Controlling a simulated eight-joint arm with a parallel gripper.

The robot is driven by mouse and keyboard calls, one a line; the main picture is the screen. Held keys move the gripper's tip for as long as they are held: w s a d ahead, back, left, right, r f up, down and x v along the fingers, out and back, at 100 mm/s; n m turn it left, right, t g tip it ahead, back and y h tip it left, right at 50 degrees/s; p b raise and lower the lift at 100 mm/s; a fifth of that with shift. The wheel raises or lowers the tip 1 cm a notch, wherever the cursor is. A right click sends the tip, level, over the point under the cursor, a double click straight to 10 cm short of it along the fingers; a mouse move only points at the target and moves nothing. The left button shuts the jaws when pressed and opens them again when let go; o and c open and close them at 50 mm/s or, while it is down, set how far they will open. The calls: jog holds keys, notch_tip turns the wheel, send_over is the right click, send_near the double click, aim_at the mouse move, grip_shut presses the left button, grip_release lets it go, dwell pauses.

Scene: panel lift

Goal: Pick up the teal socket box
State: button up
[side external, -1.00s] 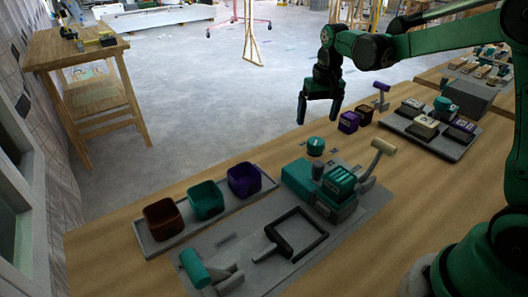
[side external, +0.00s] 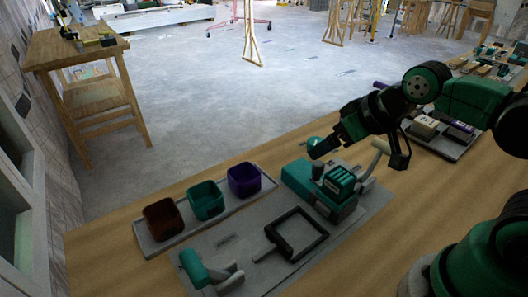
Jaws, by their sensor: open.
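A small teal piece (side external: 312,142) with a pale mark on top, which looks like the teal socket box, stands on the wooden table behind the grey station. One finger of my gripper (side external: 359,157) partly covers it. My gripper is open, tilted, with its fingers spread. One fingertip overlaps the teal piece in the picture and the other is to the right, near the pale-headed lever. I cannot tell whether the finger touches the piece. A ribbed teal block (side external: 340,178) sits on the grey station in front.
A grey tray (side external: 160,244) holds open dark red (side external: 163,218), teal (side external: 206,200) and purple (side external: 244,180) bins. A black frame (side external: 297,233) and a teal-headed lever (side external: 194,268) are in front. Boxes stand on a tray at right. Bare table lies at front right.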

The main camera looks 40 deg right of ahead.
jog(key=shift+o, duration=0.3)
jog(key=shift+o, duration=0.5)
jog(key=shift+w+a, duration=0.1)
jog(key=w+a+g, duration=0.2)
jog(key=w+a, duration=0.5)
jog(key=a, duration=0.1)
send_near(204, 202)
jog(key=shift+w+f+m+g, duration=0.1)
jog(key=shift+w+m+g, duration=0.2)
jog(key=shift+w, duration=0.1)
jog(key=shift+x, duration=2.85)
jog(key=c, duration=1.2)
jog(key=shift+o, duration=0.2)
